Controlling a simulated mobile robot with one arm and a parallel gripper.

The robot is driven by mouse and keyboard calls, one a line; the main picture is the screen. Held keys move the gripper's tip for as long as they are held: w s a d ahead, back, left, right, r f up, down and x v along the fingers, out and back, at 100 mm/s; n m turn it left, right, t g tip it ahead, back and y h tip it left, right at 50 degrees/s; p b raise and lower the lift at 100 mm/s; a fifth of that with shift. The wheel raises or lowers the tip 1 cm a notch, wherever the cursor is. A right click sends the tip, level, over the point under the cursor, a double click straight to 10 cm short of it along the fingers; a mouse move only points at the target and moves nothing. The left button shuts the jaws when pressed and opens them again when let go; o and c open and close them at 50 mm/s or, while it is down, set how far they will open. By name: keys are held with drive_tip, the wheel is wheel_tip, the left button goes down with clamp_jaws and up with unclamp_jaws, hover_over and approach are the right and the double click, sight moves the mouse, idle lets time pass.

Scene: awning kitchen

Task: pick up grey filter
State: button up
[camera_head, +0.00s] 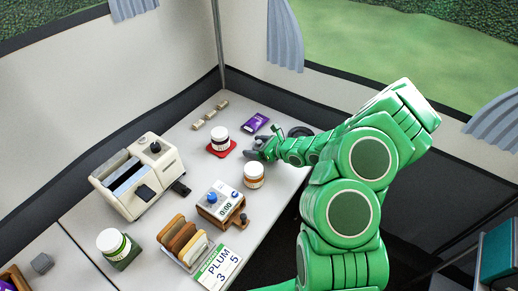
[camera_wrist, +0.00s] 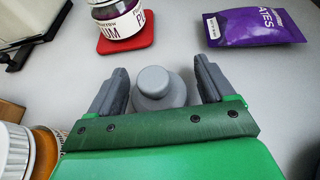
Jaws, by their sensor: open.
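The grey filter, a rounded grey piece with a knob-like top (camera_wrist: 155,85), stands on the white table in the wrist view. My gripper (camera_wrist: 154,85) is open, with one dark grey finger on each side of it. A gap shows between the filter and each finger. The filter's lower part is hidden behind the green gripper body. In the head view my gripper (camera_head: 258,149) is low over the table, and the filter cannot be told apart from the fingers there.
An orange jar (camera_head: 254,177) stands close at the near side. A toaster (camera_head: 140,175), timer box (camera_head: 222,205) and toast rack (camera_head: 185,242) stand farther left.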

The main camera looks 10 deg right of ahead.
drive_tip(key=shift+c, duration=0.2)
drive_tip(key=c, duration=1.1)
drive_tip(key=shift+o, duration=0.2)
